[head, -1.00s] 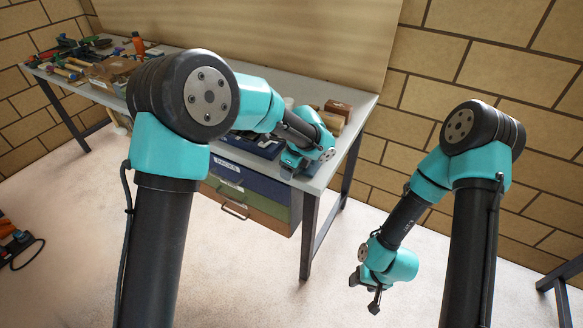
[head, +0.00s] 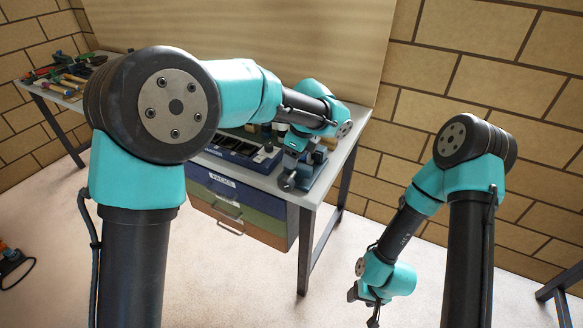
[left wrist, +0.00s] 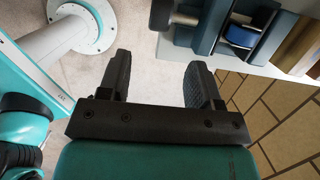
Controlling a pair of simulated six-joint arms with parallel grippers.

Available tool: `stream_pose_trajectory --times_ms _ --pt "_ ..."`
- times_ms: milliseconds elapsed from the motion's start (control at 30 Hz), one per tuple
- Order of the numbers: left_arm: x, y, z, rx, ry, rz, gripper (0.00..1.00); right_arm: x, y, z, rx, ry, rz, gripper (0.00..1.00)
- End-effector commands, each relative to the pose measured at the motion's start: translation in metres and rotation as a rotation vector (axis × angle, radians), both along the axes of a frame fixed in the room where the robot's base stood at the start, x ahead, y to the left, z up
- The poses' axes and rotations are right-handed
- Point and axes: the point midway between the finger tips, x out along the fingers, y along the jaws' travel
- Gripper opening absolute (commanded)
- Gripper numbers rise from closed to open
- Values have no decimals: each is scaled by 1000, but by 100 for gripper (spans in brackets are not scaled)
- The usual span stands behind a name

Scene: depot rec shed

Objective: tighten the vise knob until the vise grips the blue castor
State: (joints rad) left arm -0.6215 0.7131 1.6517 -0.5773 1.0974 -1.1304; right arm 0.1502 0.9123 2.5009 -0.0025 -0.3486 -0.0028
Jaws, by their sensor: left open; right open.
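The blue-grey vise (head: 316,176) stands at the right front corner of the bench, partly hidden behind my left arm. Its dark round knob (head: 287,181) faces the front edge. In the left wrist view the knob (left wrist: 166,14) is at the top, beside the vise body (left wrist: 212,28). The blue castor (left wrist: 240,36) sits between the vise jaws; I cannot tell if both touch it. My left gripper (left wrist: 158,82) is open and empty, its fingers apart from the knob. My right gripper (head: 364,304) is open and empty, low over the floor, right of the bench.
A blue tray (head: 238,150) with compartments lies left of the vise on the bench. Drawers (head: 235,205) hang below the bench top. Several tools (head: 68,78) lie at the far left end. The floor between bench and right arm is clear.

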Motion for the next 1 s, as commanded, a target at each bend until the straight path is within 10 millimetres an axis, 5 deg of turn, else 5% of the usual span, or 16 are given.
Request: stream_pose_trajectory --times_ms 333,767,1000 --pt "-5 -10 47 -1 -2 0 58 0 0 0 0 0 0 58" --pt "-4 -8 49 -4 4 1 58 0 0 0 0 0 0 58" --pt "13 25 42 -121 125 32 58 0 0 0 0 0 0 58"
